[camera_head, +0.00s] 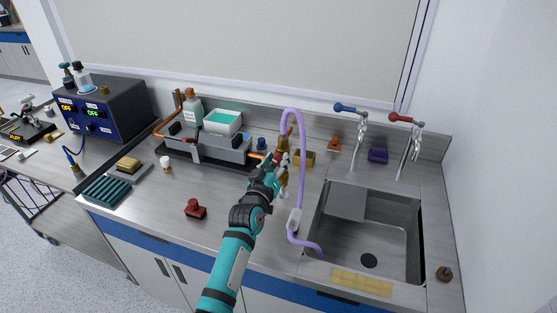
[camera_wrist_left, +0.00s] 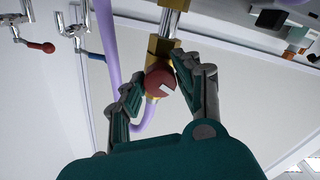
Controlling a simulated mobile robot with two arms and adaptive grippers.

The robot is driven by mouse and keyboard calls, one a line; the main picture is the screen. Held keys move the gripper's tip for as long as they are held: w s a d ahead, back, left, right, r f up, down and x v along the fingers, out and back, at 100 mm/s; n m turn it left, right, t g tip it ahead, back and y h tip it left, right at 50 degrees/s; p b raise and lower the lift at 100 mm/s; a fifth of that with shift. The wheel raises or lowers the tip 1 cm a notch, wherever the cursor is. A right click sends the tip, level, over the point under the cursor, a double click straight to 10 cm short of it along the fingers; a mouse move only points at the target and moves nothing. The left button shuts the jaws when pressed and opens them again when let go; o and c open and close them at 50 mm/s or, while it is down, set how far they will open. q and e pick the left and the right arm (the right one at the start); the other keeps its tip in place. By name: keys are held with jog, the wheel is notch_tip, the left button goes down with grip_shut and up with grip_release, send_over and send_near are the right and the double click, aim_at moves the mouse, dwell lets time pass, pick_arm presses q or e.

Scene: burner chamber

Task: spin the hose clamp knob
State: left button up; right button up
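The red knob (camera_wrist_left: 160,83) has a white mark on its face and sits on the front of a brass clamp block (camera_wrist_left: 166,50) on a metal post. A purple hose (camera_head: 302,160) loops beside the brass clamp (camera_head: 283,144); it also shows in the left wrist view (camera_wrist_left: 106,40). My left gripper (camera_head: 277,163) is at the clamp and hides most of the knob in the head view. In the left wrist view, its two fingers (camera_wrist_left: 160,78) flank the knob closely, one on each side. Whether both fingers press on it, I cannot tell. My right gripper is not in view.
A sink (camera_head: 368,235) with blue-handled (camera_head: 346,107) and red-handled (camera_head: 402,118) taps lies to the right. An apparatus with a white tub (camera_head: 222,122) stands left of the clamp. A red object (camera_head: 195,209) lies on the bench. The counter's front middle is mostly clear.

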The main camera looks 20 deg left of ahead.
pick_arm(q)
grip_shut()
jog(key=shift+n+p, duration=0.3)
jog(key=shift+n, duration=2)
jog(key=n, duration=0.3)
